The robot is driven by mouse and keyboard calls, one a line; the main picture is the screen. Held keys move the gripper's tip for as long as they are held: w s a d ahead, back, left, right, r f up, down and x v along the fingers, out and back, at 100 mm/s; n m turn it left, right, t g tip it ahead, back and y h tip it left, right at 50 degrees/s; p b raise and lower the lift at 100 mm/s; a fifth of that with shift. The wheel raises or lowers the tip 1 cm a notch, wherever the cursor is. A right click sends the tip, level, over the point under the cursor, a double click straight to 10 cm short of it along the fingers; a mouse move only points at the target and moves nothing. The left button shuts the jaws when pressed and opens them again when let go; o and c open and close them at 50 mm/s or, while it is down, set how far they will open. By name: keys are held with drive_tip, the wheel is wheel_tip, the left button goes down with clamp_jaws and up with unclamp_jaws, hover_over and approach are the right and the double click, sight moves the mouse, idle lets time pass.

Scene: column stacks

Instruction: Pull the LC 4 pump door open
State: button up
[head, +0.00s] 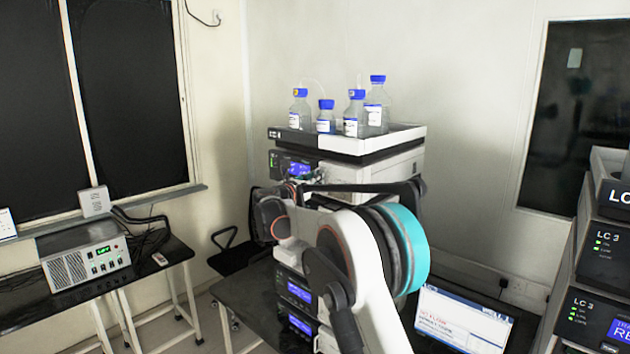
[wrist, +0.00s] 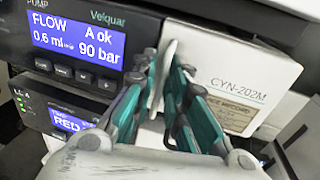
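The pump (wrist: 75,15) is a dark unit with a blue screen (wrist: 78,40) reading FLOW, A ok and 90 bar. In the head view, my arm hides much of the pump (head: 283,160).
An LC 4 module (wrist: 35,115) sits below the pump. Several blue-capped bottles (head: 355,110) stand in a tray (head: 345,143) atop the stack. A grey instrument (head: 88,265) sits on the left table.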

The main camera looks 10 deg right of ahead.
clamp_jaws()
drive_tip(key=shift+s, duration=0.15)
